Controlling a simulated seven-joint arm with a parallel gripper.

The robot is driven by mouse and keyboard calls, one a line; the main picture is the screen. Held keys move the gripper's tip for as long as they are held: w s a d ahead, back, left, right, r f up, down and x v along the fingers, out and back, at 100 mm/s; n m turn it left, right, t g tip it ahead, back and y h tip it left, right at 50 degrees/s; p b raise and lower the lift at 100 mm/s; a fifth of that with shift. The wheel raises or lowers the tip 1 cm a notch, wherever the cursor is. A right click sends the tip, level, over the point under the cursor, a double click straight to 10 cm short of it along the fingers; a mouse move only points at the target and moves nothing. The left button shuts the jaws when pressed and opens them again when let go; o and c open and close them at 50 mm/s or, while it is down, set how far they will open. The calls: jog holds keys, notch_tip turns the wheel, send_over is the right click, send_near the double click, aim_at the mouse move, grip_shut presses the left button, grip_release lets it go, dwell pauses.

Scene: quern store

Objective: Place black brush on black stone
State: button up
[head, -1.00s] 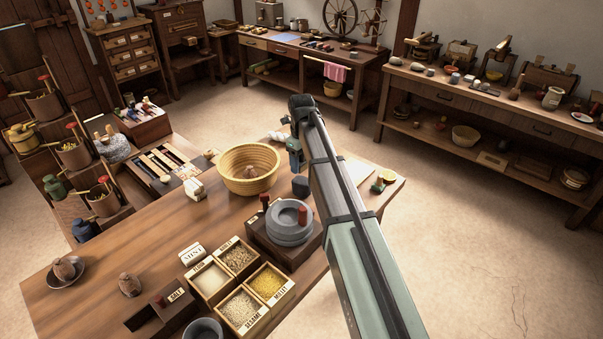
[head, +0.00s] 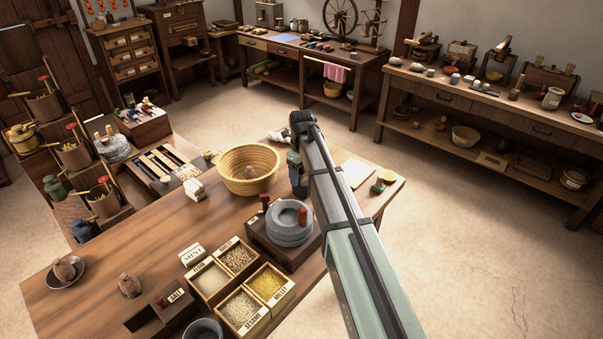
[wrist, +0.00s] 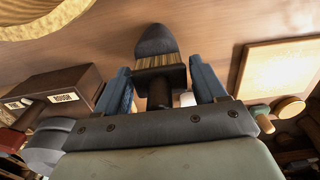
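In the wrist view, the black brush (wrist: 159,76) has a dark handle, a wide dark block and pale bristles.
A woven basket (head: 249,170) stands left of my gripper and the grey quern (head: 289,222) stands in front. A pale board (head: 356,171) and a small green-and-red item (head: 377,187) lie to the right. Grain boxes (head: 240,260) fill the near table.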

jog(key=shift+o, duration=1.3)
notch_tip(320, 180, up, 12)
jog(key=shift+r, duration=0.15)
jog(key=shift+o, duration=0.2)
